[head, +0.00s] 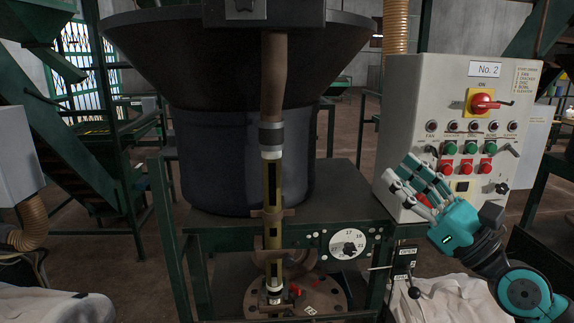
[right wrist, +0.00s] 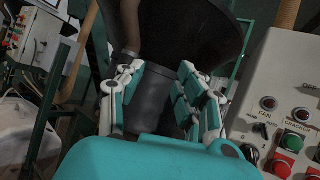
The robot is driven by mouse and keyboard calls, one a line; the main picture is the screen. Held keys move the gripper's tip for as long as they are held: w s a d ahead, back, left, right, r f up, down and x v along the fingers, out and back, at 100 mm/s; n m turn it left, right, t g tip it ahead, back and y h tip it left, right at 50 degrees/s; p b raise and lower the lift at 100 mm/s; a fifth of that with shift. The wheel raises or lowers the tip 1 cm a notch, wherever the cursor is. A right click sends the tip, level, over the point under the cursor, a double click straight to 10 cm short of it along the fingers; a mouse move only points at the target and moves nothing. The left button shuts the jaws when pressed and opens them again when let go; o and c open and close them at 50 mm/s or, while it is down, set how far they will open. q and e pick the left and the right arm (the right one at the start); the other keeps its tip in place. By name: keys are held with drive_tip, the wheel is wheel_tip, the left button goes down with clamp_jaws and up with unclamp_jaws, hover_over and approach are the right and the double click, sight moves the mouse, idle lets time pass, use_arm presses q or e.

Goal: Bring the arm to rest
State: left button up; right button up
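My right gripper (head: 402,180), teal and white, is raised in front of the control panel (head: 462,120) at the right of the head view. Its fingers point up and left, beside the panel's lower buttons. I cannot tell whether they touch the panel. In the right wrist view the fingers (right wrist: 160,80) are spread apart with nothing between them, and the dark drum (right wrist: 165,100) shows behind. The teal and grey right arm (head: 520,285) is bent at the lower right. My left arm and gripper are not in view.
A large black hopper (head: 235,60) stands over the green machine frame (head: 345,195), with a vertical pipe (head: 272,190) in front. White sacks (head: 455,300) lie at the lower right.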

drive_tip(key=d+f+m+t+h, duration=0.2)
drive_tip(key=d+f+m+h, duration=0.2)
drive_tip(key=f+m+h, duration=0.7)
drive_tip(key=d+f+m+t+h, duration=0.2)
drive_tip(key=d+f+m+h, duration=0.35)
drive_tip(key=m, duration=1.15)
drive_tip(key=s+f+m+g+h, duration=0.2)
drive_tip(key=s+f+m+g, duration=0.25)
drive_tip(key=f, duration=0.35)
drive_tip(key=s+f+m+g+h, duration=0.25)
drive_tip(key=f+m, duration=0.25)
drive_tip(key=f, duration=0.3)
drive_tip(key=s+a+f+m+g+y, duration=0.3)
drive_tip(key=s+a+f+g, duration=0.15)
drive_tip(key=s+f, duration=0.45)
drive_tip(key=s+a+f+m+g+y, duration=0.25)
drive_tip(key=s+f+g, duration=0.4)
drive_tip(key=s, duration=0.55)
wheel_tip(320, 180, down, 28)
drive_tip(key=s+g+b, duration=0.1)
drive_tip(key=s, duration=0.1)
drive_tip(key=s+d+f+g, duration=0.1)
drive_tip(key=s+d+f, duration=0.1)
drive_tip(key=s+f, duration=1.4)
drive_tip(key=shift+f+g+b, duration=0.3)
drive_tip(key=shift+f+b, duration=0.15)
